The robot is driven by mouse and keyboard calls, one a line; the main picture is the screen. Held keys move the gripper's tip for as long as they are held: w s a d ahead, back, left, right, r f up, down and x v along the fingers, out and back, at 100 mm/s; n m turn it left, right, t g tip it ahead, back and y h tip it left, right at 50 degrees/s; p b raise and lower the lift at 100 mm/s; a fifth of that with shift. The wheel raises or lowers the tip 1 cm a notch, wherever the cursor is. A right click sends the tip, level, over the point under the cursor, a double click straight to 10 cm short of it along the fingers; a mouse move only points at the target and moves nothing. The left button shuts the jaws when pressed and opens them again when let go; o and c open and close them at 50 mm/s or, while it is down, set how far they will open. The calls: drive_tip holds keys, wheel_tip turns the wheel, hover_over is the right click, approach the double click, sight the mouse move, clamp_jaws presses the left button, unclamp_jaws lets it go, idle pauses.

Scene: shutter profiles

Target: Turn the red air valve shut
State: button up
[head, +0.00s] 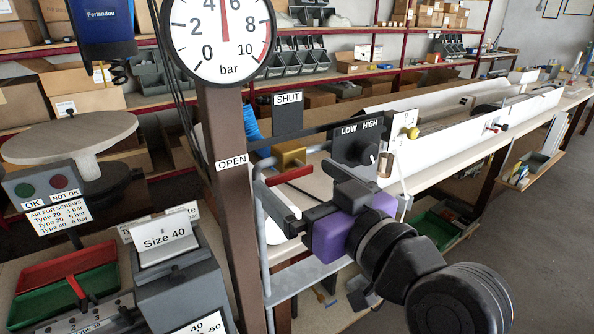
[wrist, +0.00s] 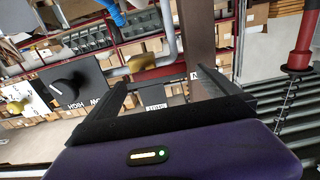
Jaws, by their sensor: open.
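The red valve handle (head: 290,174) is a thin bar in the head view, below the brass valve body (head: 291,155) and to the right of the OPEN label (head: 231,162). The SHUT label (head: 288,98) stands above the brass body. My gripper (head: 293,207) is close below and in front of the handle; contact cannot be told. In the wrist view my gripper (wrist: 160,88) has its two dark fingers spread, with no object clearly held between them. The brass body (wrist: 152,63) shows beyond the fingers there.
A round gauge (head: 220,35) on a brown post (head: 232,200) has its needle between 4 and 6. A black LOW/HIGH knob box (head: 357,143) is right of the valve. A grey box (head: 180,285) with a Size 40 card stands front left. A long bench runs right.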

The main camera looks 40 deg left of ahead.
drive_tip(key=shift+x, duration=1)
drive_tip(key=shift+c, duration=0.2)
drive_tip(key=c, duration=2)
